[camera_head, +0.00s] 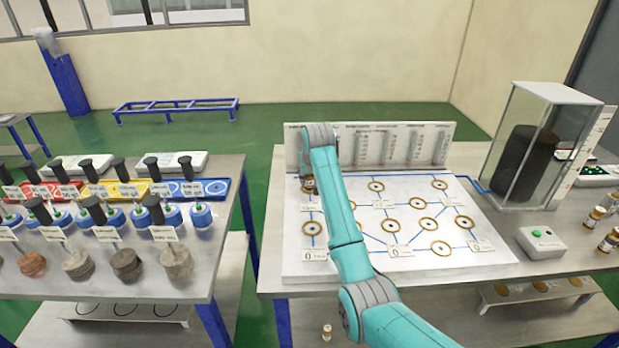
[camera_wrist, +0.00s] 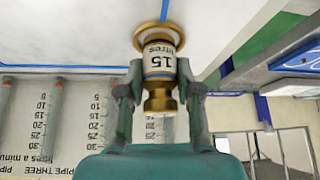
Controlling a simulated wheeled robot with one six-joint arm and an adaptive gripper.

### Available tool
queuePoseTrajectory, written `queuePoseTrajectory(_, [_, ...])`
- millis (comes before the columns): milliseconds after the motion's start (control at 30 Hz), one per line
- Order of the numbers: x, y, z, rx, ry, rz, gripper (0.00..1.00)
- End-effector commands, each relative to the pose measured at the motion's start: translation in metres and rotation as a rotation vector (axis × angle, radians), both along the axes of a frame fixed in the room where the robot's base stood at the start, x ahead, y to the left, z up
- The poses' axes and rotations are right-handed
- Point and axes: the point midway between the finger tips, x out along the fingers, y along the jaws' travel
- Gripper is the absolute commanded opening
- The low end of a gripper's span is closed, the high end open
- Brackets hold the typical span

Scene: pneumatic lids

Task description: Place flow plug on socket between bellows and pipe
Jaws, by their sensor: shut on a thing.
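My gripper (camera_wrist: 160,92) is shut on a brass flow plug (camera_wrist: 159,62) with a white band reading 15 litres. The plug's far end is at a brass ring socket (camera_wrist: 143,30) on the white board; I cannot tell whether it is seated. In the head view, my gripper (camera_head: 308,186) is at the board's back left corner, mostly hidden by my arm. The white board (camera_head: 345,265) bears several ring sockets joined by blue lines. A dark bellows (camera_head: 525,150) stands in a clear case at the right. Graduated pipes (camera_head: 388,146) line the back panel.
More banded plugs (camera_head: 597,213) stand at the table's right edge, near a white box with a green button (camera_head: 541,241). A left table (camera_head: 215,250) holds black-handled weights, coloured trays and stone discs. A gap separates the tables. One small plug (camera_head: 327,332) is low down in front.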

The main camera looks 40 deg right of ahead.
Motion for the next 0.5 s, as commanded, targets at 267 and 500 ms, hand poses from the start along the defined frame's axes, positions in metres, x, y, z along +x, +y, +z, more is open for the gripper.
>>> queuePoseTrajectory(267, [-0.0001, 0.0, -0.0021, 0.0, 0.001, 0.0, 0.59])
queuePoseTrajectory(500, [0.0, 0.0, -0.0015, 0.0, 0.0, 0.0, 0.59])
